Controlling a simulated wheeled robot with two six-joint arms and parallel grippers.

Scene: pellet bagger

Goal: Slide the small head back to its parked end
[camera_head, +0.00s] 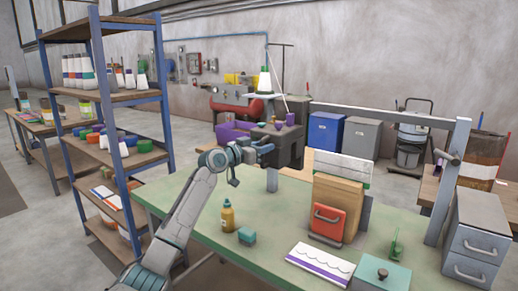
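The small head (287,144) appears to be the dark grey block on the far side of the green bench, at the left end of the grey overhead rail (380,115). A white and green thread cone (265,81) stands above it. My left arm reaches up from the front, and my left gripper (262,151) is at the left side of the head. I cannot tell whether its fingers touch the head or how far apart they are. A tan bag (339,191) with a white top band stands right of the head, behind a red handled plate (327,222). My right gripper is out of view.
Grey drawers (476,240) stand at the right. A loaded blue shelf rack (168,110) stands left of my arm.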

